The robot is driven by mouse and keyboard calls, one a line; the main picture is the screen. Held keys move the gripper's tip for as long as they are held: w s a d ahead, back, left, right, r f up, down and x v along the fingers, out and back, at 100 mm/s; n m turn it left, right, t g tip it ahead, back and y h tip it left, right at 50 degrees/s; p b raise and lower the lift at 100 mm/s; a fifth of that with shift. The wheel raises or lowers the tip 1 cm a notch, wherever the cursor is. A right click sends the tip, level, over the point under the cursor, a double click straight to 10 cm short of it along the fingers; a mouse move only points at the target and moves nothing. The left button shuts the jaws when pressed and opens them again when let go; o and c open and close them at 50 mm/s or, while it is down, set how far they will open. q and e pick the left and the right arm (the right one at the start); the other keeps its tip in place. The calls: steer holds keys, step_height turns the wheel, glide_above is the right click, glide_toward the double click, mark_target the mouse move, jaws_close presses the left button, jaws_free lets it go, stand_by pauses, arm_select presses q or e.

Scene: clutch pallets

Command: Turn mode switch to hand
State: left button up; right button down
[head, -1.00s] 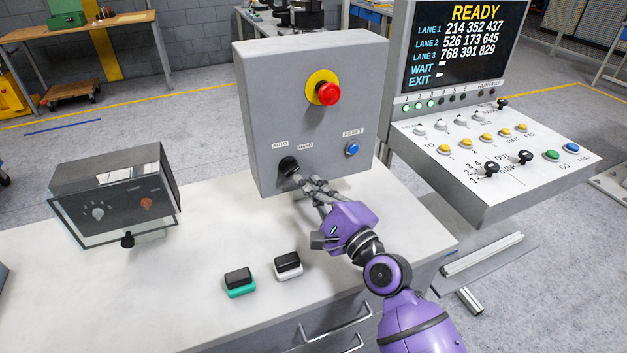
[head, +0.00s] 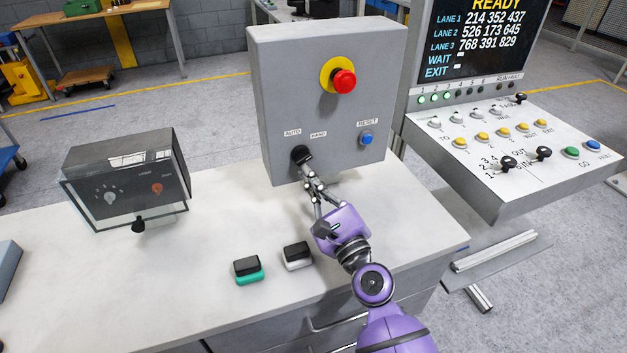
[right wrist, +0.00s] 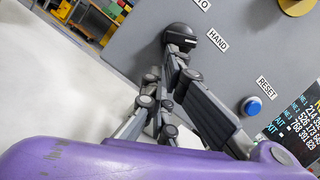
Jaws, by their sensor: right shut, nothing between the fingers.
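The mode switch is a black round knob (head: 300,154) on the front of the grey control box (head: 290,90), under the AUTO and HAND labels. In the right wrist view the knob (right wrist: 178,32) carries a short white mark; I cannot tell which end is its pointer. The HAND label (right wrist: 217,39) is just right of it. My right gripper (head: 308,180) is shut and empty, its fingertips right at the knob's lower side. It also shows in the right wrist view (right wrist: 176,58), where the tips overlap the knob's lower edge; contact is unclear. My left gripper is out of view.
A red emergency button (head: 344,81) and a blue RESET button (head: 366,139) sit on the same box. A covered switch box (head: 125,185) stands at left. Two small blocks, green-based (head: 248,270) and white-based (head: 297,255), lie in front. A console (head: 500,170) stands right.

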steer(key=shift+a+r, duration=0.15)
steer(key=shift+r, duration=0.2)
